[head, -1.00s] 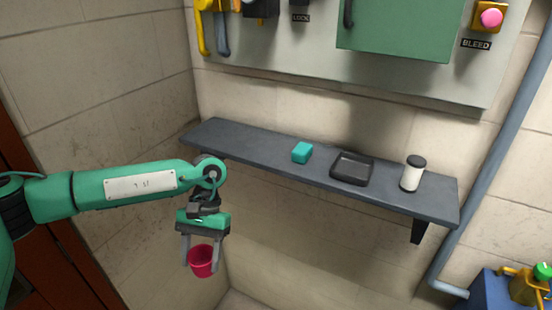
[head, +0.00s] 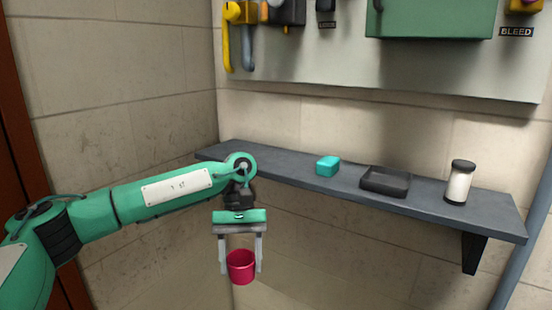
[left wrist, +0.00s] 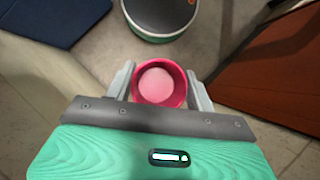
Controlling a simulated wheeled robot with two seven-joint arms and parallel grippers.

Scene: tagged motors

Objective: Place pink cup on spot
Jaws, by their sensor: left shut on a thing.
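The pink cup (head: 241,267) hangs between the two grey fingers of my left gripper (head: 241,262), below and in front of the shelf's left end. The left gripper is shut on it, a finger on each side. In the left wrist view the cup (left wrist: 159,84) shows its open rim and lighter pink inside, between the fingertips (left wrist: 159,88). No marked spot can be told for certain in these views. My right gripper is not in view.
A dark grey shelf (head: 430,201) runs along the wall. On it stand a teal block (head: 328,166), a black tray (head: 386,181) and a white jar with a dark lid (head: 459,182). The shelf's left end is bare. A panel with a green box (head: 430,18) hangs above.

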